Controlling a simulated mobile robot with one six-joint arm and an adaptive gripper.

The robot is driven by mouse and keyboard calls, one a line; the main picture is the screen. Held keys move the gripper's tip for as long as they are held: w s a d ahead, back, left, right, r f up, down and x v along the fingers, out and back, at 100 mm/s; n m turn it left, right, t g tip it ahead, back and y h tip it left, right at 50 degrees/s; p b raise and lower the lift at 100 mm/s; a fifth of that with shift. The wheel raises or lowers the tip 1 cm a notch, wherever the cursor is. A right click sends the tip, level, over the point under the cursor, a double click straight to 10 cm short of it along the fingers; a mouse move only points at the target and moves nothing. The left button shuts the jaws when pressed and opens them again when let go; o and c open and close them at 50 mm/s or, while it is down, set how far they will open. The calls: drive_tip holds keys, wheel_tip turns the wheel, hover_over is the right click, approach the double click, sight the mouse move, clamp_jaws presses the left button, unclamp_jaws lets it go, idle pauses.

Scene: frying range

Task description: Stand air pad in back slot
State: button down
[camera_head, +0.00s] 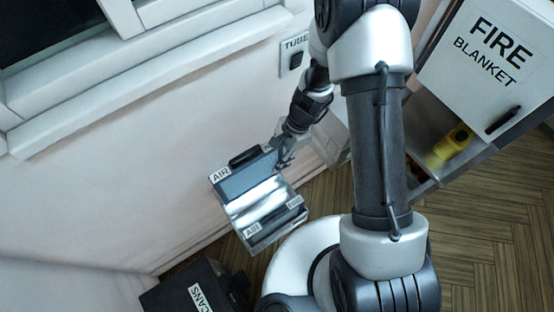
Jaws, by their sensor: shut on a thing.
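A grey-blue panel (243,181) with an AIR label and a black grip on its top edge is in the middle of the head view, against the white wall. I take it to be the air pad. My gripper (282,158) is at its right end and is shut on it; the fingertips are small and partly hidden. Just below and in front is an open metal holder (268,234) with a second AIR label and a bright inside. Whether the panel's lower edge is inside the holder's back slot or above it, I cannot tell.
A black CANS box (190,291) stands at the bottom left. A white FIRE BLANKET box (488,55) and a yellow item (452,142) on a shelf are at right. Wood floor shows at lower right.

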drive_tip(key=shift+f, duration=0.1)
wheel_tip(320, 180, down, 14)
drive_tip(key=b, duration=1.1)
drive_tip(key=shift+r, duration=0.2)
idle(0.6)
drive_tip(key=shift+s+d+f+b, duration=0.1)
drive_tip(key=shift+s+f+b, duration=0.25)
drive_tip(key=shift+f+b, duration=0.4)
drive_tip(key=shift+s+d+f+b, duration=0.1)
drive_tip(key=shift+s+f+b, duration=0.25)
drive_tip(key=shift+f+b, duration=0.35)
idle(0.4)
drive_tip(key=c, duration=1.6)
unclamp_jaws()
drive_tip(key=shift+o, duration=1.2)
drive_tip(key=shift+w+r, duration=0.1)
drive_tip(key=shift+r, duration=0.1)
drive_tip(key=shift+o, duration=0.4)
drive_tip(key=w+r, duration=0.1)
drive_tip(key=r, duration=0.1)
drive_tip(key=w+r, duration=0.2)
drive_tip(key=r, duration=0.1)
drive_tip(key=shift+d+r, duration=0.3)
drive_tip(key=s+v, duration=0.1)
drive_tip(key=v, duration=0.7)
drive_tip(key=shift+s+d+r, duration=0.15)
drive_tip(key=shift+d+r, duration=0.05)
